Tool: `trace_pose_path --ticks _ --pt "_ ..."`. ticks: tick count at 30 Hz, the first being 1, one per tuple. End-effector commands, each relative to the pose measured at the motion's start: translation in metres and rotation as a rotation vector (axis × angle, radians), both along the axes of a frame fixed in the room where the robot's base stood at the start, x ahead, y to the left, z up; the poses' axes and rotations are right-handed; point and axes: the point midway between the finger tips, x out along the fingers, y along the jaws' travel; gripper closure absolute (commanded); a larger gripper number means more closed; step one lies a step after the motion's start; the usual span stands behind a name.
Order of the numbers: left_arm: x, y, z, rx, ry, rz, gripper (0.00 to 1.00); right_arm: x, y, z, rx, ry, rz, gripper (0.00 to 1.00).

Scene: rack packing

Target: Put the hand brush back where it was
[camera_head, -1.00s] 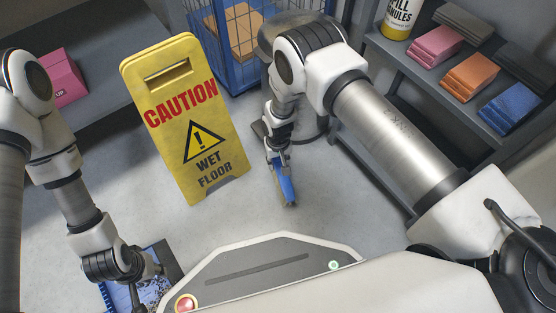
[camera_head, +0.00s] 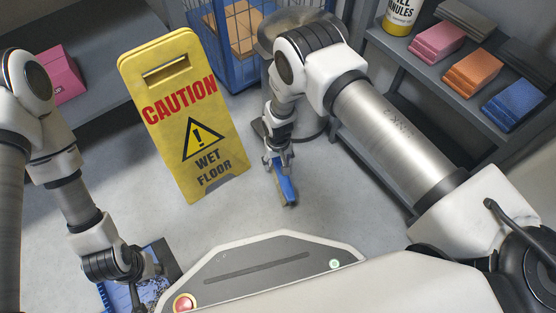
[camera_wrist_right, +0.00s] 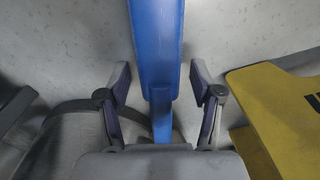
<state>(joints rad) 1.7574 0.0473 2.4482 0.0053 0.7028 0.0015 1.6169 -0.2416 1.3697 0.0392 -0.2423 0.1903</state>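The blue hand brush (camera_head: 287,187) is below my right gripper (camera_head: 278,163), near the middle of the head view, over the grey floor. In the right wrist view its blue handle (camera_wrist_right: 156,45) runs up between the two fingers of my right gripper (camera_wrist_right: 160,80). A gap shows on each side of the handle, so the gripper is open around it. Whether the brush touches the floor is unclear. My left gripper (camera_head: 137,294) is at the lower left, over a blue speckled object (camera_head: 152,285). Its fingers are too hidden to judge.
A yellow wet floor sign (camera_head: 190,110) stands left of the brush. A blue wire cage (camera_head: 240,72) is behind. A grey bin (camera_head: 312,118) stands behind my right arm. A shelf (camera_head: 408,62) with coloured stacks is at right. A pink box (camera_head: 62,76) sits at left.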

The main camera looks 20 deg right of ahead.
Motion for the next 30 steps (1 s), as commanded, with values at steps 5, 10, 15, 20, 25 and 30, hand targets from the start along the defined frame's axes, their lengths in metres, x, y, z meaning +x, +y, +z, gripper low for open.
trace_pose_path --ticks 5,10,15,20,25,30 --pt "0.000 0.000 0.000 0.000 0.000 0.000 0.65 0.000 0.000 0.000 0.000 0.000 0.000 0.35" --pt "0.000 0.000 0.000 0.000 0.000 0.000 0.65 0.001 0.000 0.020 0.000 -0.002 0.000 0.35" --pt "0.000 0.000 0.000 0.000 0.000 0.000 0.65 0.001 0.000 0.063 -0.001 -0.003 0.000 0.35" --pt "0.000 0.000 0.000 0.000 0.000 0.000 0.65 0.000 0.000 0.100 -0.001 -0.002 -0.001 0.35" --pt "0.000 0.000 0.000 0.000 0.000 0.000 0.65 0.000 0.000 0.118 -0.001 0.000 0.001 0.35" --pt "0.000 0.000 0.000 0.000 0.000 0.000 0.65 -0.001 0.000 0.120 0.000 0.001 0.001 0.35"
